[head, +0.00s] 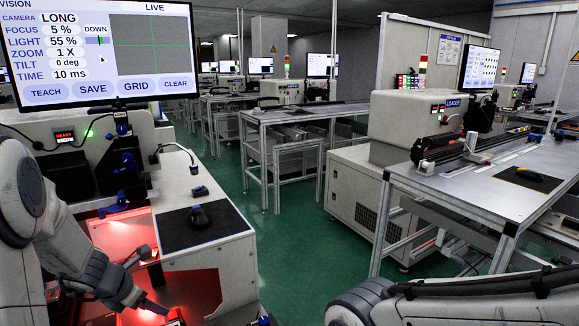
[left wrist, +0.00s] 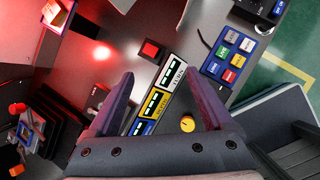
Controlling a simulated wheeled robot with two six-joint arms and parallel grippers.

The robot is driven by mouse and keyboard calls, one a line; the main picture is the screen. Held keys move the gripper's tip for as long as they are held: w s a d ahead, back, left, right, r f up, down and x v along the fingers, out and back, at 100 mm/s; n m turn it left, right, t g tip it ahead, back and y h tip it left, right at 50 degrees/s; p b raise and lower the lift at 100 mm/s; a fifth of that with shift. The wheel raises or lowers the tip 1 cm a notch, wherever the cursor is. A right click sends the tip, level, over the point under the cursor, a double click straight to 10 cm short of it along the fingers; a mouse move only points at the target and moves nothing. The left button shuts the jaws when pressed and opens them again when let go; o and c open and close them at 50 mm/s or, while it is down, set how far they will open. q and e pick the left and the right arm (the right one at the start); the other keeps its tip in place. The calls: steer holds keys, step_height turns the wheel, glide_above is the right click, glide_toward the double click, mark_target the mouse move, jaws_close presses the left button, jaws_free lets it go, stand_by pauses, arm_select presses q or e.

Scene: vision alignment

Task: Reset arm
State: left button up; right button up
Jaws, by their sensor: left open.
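My left arm comes in from the left in the head view, and my left gripper (head: 151,305) is low over the red-lit front of the vision machine (head: 215,285). In the left wrist view my left gripper (left wrist: 161,75) has its two dark fingers spread, with nothing between them. Beyond the fingers is a control panel with a red square button (left wrist: 150,50), a row of labelled display modules (left wrist: 155,102) and a yellow knob (left wrist: 187,124). My right arm crosses the lower right of the head view. Its gripper is not seen.
A monitor (head: 150,55) with vision settings stands above the machine. A mouse (head: 199,216) lies on a black pad (head: 180,238). A keypad with coloured buttons (left wrist: 230,55) is right of the fingers. A metal workbench (head: 480,190) stands at right, with green floor (head: 295,260) between.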

arm_select(q)
steer(key=s+d+r+m+g+h+p, duration=0.1)
steer(key=s+d+r+m, duration=0.2)
steer(key=d+m, duration=0.4)
steer(key=s+d+r+m+g+h+p, duration=0.1)
steer(key=s+d+r+m, duration=0.1)
steer(key=d+m, duration=0.5)
steer(key=s+d+r+m+g+h+p, duration=0.1)
steer(key=s+d+r+m, duration=0.25)
steer(key=d, duration=0.65)
steer(key=s+d+r+m+g+y+p, duration=0.1)
steer(key=s+d+m, duration=0.1)
steer(key=s+m, duration=0.7)
steer(key=s+d+r+m+g+y, duration=0.2)
steer(key=s+d+m, duration=0.1)
steer(key=s+m, duration=0.6)
steer(key=shift+r+m+p, duration=0.15)
steer(key=shift+m+p, duration=0.25)
steer(key=shift+m, duration=0.85)
steer(key=shift+d, duration=0.15)
